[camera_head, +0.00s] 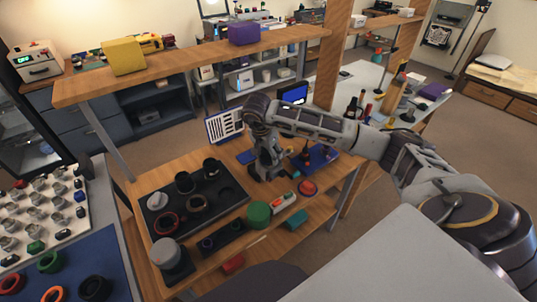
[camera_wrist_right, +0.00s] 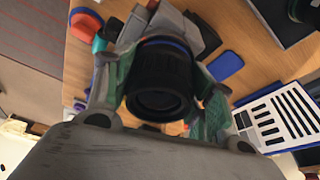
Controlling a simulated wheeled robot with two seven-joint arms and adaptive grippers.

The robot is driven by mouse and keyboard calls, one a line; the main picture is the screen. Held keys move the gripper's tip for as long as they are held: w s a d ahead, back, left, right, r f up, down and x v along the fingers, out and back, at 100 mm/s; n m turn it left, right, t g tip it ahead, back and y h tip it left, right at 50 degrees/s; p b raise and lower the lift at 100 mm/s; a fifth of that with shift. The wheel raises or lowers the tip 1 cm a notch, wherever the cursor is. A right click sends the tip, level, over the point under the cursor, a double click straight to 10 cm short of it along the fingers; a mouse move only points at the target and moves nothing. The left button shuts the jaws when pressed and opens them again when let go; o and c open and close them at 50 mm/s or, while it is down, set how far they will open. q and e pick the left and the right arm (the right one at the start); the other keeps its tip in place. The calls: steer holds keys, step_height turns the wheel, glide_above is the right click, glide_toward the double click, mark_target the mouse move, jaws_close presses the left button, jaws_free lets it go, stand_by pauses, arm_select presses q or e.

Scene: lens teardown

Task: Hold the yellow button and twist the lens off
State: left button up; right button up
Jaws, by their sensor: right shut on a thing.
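In the right wrist view, a black lens (camera_wrist_right: 160,88) with a blue ring at its far end faces the camera. It sits in front of a grey body (camera_wrist_right: 200,30) on the wooden bench. The fingers of my right gripper (camera_wrist_right: 158,100) lie on both sides of the lens and are shut on it. In the head view, my right gripper (camera_head: 264,160) points down at the middle of the bench, and it hides most of the lens and grey body. I cannot make out the yellow button. My left gripper is not in view.
A black tray (camera_head: 233,187) with several dark rings and cylinders is left of the gripper. A green cylinder (camera_head: 258,215), a red dome (camera_head: 307,187) and a teal block (camera_head: 295,220) stand in front. A printed card (camera_head: 224,124) stands behind. A wooden shelf (camera_head: 190,64) spans above.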

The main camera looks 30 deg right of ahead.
steer(key=shift+s+f+n, duration=0.2)
steer(key=shift+f+n, duration=0.05)
steer(key=shift+n, duration=0.35)
steer(key=shift+f+n+b, duration=0.1)
steer(key=shift+n+b, duration=0.5)
steer(key=shift+n, duration=0.1)
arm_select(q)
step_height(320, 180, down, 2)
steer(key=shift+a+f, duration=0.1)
arm_select(e)
steer(key=shift+s+n+t+y, duration=0.1)
steer(key=shift+n+t+y, duration=0.2)
steer(key=shift+n, duration=0.3)
steer(key=shift+b, duration=0.3)
steer(key=shift+n, duration=0.4)
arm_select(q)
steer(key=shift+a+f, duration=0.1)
arm_select(e)
steer(key=shift+r, duration=0.2)
